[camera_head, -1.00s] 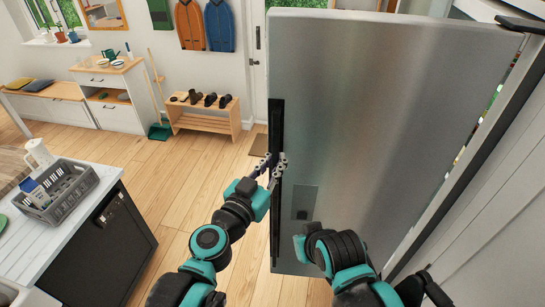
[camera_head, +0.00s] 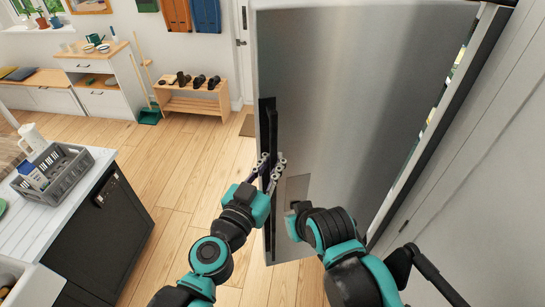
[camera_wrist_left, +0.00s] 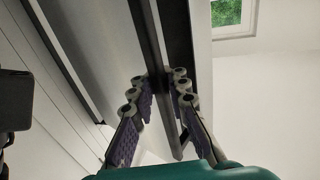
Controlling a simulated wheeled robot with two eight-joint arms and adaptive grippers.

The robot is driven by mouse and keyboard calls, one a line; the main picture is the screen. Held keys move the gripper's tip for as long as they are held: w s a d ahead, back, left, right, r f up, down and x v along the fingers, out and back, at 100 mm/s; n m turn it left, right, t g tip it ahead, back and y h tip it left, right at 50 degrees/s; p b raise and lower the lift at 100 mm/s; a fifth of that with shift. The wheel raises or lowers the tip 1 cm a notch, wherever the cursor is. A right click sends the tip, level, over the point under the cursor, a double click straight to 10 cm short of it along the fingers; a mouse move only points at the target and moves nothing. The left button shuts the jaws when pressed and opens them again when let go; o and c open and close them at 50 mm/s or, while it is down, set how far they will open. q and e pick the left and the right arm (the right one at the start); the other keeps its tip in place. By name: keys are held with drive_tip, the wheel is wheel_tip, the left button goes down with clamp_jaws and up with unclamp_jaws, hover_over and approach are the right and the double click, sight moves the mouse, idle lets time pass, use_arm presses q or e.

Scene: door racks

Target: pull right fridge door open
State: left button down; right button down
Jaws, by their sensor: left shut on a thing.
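The right fridge door (camera_head: 345,110) is a tall brushed-steel panel, standing partly open in the head view. A narrow gap with items inside shows along its right edge. Its long dark vertical handle (camera_head: 270,232) runs down the left edge. My left gripper (camera_head: 271,168) is shut on this handle at about mid-height. In the left wrist view, the dark handle bar (camera_wrist_left: 150,42) runs down between the two fingers (camera_wrist_left: 158,92). My right arm is folded in front of the door's lower part, with its end (camera_head: 292,222) close to the panel; its fingers cannot be made out.
A counter (camera_head: 75,195) with a grey basket (camera_head: 62,180) stands at left. A wooden shoe bench (camera_head: 195,100) is at the back. The wooden floor (camera_head: 180,185) between counter and door is clear. A pale panel (camera_head: 470,170) stands at right.

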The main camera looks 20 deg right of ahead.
idle(0.3)
use_arm(q)
drive_tip(key=c, duration=1.5)
unclamp_jaws()
drive_tip(key=shift+a, duration=0.1)
drive_tip(key=shift+c, duration=0.2)
drive_tip(key=shift+s, duration=0.1)
drive_tip(key=shift+s+a, duration=0.15)
drive_tip(key=shift+s, duration=0.05)
drive_tip(key=v, duration=1.1)
drive_tip(key=shift+a, duration=0.2)
drive_tip(key=shift+s, duration=0.1)
